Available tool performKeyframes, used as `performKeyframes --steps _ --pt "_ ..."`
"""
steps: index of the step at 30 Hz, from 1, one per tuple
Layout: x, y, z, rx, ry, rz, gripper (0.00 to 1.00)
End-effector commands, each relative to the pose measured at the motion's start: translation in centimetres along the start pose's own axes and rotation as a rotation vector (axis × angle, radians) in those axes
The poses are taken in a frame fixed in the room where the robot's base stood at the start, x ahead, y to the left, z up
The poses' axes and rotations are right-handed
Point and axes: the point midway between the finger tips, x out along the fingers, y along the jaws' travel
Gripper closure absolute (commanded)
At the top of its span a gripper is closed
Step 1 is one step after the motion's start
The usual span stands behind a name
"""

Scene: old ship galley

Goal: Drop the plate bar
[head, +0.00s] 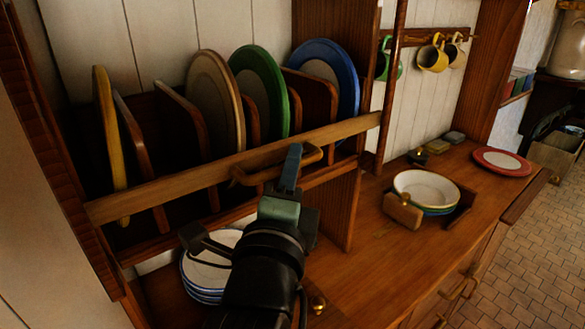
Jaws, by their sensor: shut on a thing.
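The plate bar (170,184) is a long light-wood strip. It runs across the front of the plate rack, sloping up to the right in the picture. A brown wooden loop handle (254,175) sticks out from its front, right of the middle. My gripper (293,163) is at this handle and shut on it, with the fingers hiding part of the loop. Behind the bar, plates stand on edge between wooden dividers: a yellow one (104,130), a tan one (212,95), a green one (262,85) and a blue one (345,75).
White blue-rimmed plates (205,270) are stacked below the rack, partly hidden by my arm. Right of the rack, stacked bowls (425,188) sit in a wooden holder, and a red-rimmed plate (501,161) lies on the counter (365,265). Mugs (432,57) hang above.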

Motion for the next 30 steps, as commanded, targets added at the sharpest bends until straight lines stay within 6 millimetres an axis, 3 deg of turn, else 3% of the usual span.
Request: performKeyframes --steps 1,7,24,25,29,30 --pt "-0.3 2.1 -0.3 0.0 -0.001 0.001 1.0" --pt "-0.7 4.7 -0.6 0.0 -0.001 0.001 1.0" --pt "-0.8 6.0 -0.8 -0.003 0.001 0.012 1.0" --pt "-0.8 6.0 -0.8 -0.003 0.001 0.012 0.77" --pt "-0.8 6.0 -0.8 -0.003 0.001 0.011 0.54" --pt "-0.8 5.9 -0.8 -0.002 0.001 0.009 0.53"
